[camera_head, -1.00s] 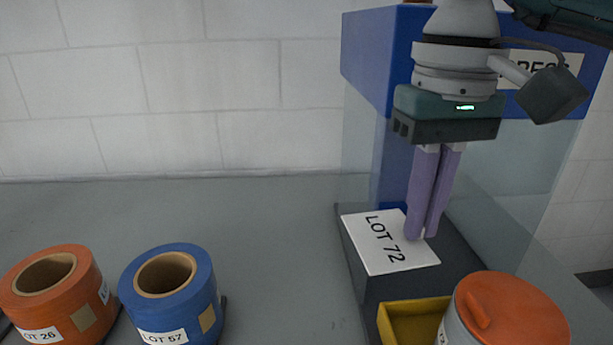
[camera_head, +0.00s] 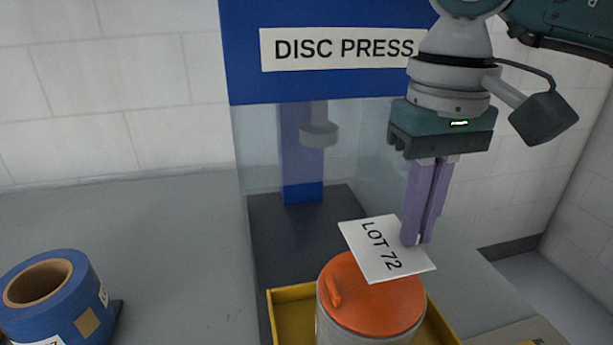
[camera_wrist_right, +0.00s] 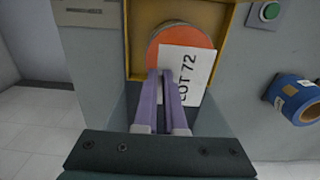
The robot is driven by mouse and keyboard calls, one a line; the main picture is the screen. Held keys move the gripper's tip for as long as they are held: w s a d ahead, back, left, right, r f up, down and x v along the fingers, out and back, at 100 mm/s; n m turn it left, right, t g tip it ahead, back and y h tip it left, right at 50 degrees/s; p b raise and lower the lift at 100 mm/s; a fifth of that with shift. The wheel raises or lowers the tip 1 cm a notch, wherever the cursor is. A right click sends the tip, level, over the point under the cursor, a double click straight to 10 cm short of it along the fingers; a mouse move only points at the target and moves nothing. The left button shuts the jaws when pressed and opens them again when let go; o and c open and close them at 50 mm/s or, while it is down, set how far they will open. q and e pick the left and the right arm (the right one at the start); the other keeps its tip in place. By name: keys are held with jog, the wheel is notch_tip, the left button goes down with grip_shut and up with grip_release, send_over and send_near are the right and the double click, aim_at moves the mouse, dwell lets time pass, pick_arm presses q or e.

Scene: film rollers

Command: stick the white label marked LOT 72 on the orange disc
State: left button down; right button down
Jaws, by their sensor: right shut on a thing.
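The white label marked LOT 72 (camera_head: 385,250) is pinched at its right edge by my right gripper (camera_head: 414,240), which is shut on it. The label is held roughly flat, its text facing up. The orange disc (camera_head: 370,295) is a round orange top with a small raised tab, on a pale cylinder in front of the press. In the head view the label overlaps the disc's back edge. In the right wrist view the label (camera_wrist_right: 187,70) covers part of the orange disc (camera_wrist_right: 165,45). I cannot tell whether they touch. My left gripper is not in view.
A yellow tray (camera_head: 283,320) surrounds the cylinder. The blue disc press (camera_head: 240,60), with clear side panels, stands behind. A blue roll (camera_head: 75,310) sits at the lower left. A green button (camera_wrist_right: 270,11) shows in the wrist view. Grey table between is clear.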

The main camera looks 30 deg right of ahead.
aim_at(403, 284)
notch_tip(403, 284, down, 5)
jog(key=b, duration=0.3)
jog(key=shift+b, duration=0.4)
jog(key=shift+f+b, duration=0.45)
jog(key=shift+b, duration=0.1)
jog(key=shift+f+b, duration=0.25)
jog(key=shift+b, duration=0.45)
dwell(0.9)
dwell(0.4)
jog(key=c, duration=0.9)
grip_release()
